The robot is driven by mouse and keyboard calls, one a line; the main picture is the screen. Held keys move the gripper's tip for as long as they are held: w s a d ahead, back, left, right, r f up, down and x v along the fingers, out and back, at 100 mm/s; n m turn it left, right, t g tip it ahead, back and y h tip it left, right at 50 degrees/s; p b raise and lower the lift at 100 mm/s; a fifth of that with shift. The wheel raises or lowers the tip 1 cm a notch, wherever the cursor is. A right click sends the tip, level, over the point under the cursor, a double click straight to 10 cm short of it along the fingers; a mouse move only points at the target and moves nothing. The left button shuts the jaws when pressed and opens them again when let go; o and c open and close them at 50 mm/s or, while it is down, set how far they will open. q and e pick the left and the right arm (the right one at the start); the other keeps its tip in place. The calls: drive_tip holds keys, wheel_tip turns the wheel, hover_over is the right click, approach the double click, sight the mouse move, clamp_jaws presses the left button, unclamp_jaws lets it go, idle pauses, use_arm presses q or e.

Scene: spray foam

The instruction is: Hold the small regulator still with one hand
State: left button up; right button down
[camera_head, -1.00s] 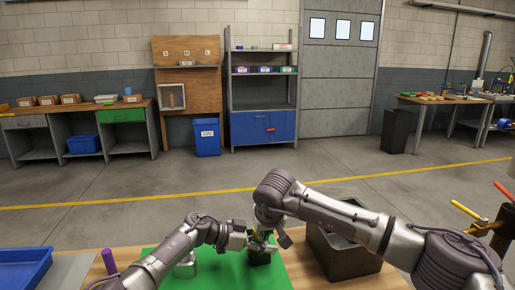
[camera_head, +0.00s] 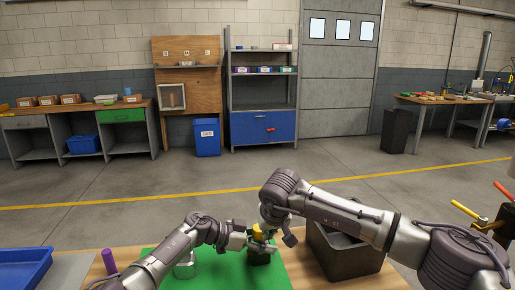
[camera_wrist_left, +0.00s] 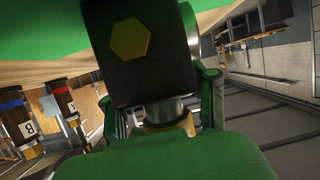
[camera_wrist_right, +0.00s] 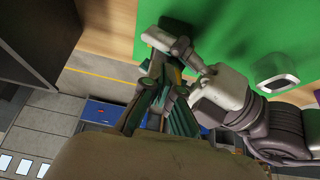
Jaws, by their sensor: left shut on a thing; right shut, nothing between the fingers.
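The small regulator (camera_head: 260,257) is a dark block with a yellow top, standing on the green mat (camera_head: 215,270) in the head view. In the left wrist view its dark body (camera_wrist_left: 150,70) shows a yellow hexagon, with a silver neck and a yellow ring below. My left gripper (camera_head: 248,241) is shut on the regulator, with fingers (camera_wrist_left: 163,112) on both sides of the neck. My right gripper (camera_head: 271,243) is shut and empty, close to the right of the regulator's top. It also shows in the right wrist view (camera_wrist_right: 163,60); the regulator is hard to make out there.
A dark open bin (camera_head: 343,262) stands right of the mat, below my right arm. A silver round-cornered part (camera_head: 186,269) sits on the mat at left, partly behind my left arm. A purple cylinder (camera_head: 109,262) and a blue tray (camera_head: 22,268) lie farther left.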

drive_tip(key=shift+d, duration=0.1)
wheel_tip(320, 180, up, 6)
drive_tip(key=shift+s, duration=0.35)
idle(0.4)
wheel_tip(320, 180, down, 6)
drive_tip(key=a, duration=0.2)
drive_tip(key=shift+s+a, duration=0.15)
drive_tip(key=shift+a, duration=0.2)
idle(0.4)
drive_tip(key=shift+w, duration=0.25)
idle(0.5)
